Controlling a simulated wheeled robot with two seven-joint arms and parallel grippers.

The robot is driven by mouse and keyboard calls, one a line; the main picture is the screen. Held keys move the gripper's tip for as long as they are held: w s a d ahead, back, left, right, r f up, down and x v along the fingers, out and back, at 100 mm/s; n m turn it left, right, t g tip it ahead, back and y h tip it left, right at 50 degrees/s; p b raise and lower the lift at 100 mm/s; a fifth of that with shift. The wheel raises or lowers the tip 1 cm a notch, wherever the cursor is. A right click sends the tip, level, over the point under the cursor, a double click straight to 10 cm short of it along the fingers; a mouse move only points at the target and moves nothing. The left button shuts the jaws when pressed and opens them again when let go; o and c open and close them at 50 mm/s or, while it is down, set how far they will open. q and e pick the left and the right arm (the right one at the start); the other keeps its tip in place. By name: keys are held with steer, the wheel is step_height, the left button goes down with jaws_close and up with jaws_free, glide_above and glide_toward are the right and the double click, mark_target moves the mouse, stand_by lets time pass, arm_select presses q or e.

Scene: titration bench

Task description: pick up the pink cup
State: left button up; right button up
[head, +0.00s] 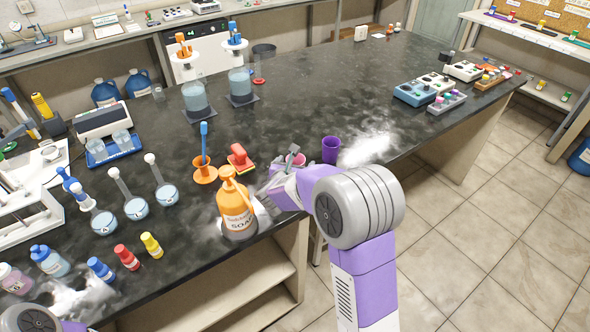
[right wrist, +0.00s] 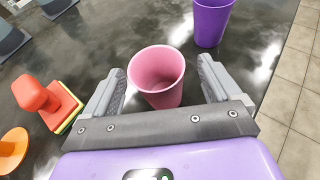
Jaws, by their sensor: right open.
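The pink cup (right wrist: 157,75) stands upright on the dark bench in the right wrist view. In the head view only a little of the pink cup (head: 297,158) shows past my right gripper (head: 281,170). In the right wrist view my right gripper (right wrist: 160,90) is open, with one finger on each side of the cup. The fingers look apart from the cup's wall. My left arm shows only at the bottom left corner of the head view, and its gripper is out of the picture.
A purple cup (head: 331,149) stands just beyond the pink one. A red block-shaped item (head: 240,157) and an orange soap bottle (head: 235,205) stand left of my right gripper. The bench's front edge is close. Clear bench lies behind the cups.

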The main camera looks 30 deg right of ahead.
mark_target(298, 160)
steer(key=x, duration=0.3)
steer(key=shift+w+d+f, duration=0.15)
steer(key=shift+w+f, duration=0.1)
steer(key=shift+f, duration=0.15)
steer(key=c, duration=1.1)
steer(key=shift+o, duration=0.2)
steer(key=shift+r, duration=0.2)
step_height(298, 160, up, 10)
steer(key=p, duration=0.3)
steer(key=shift+f, duration=0.2)
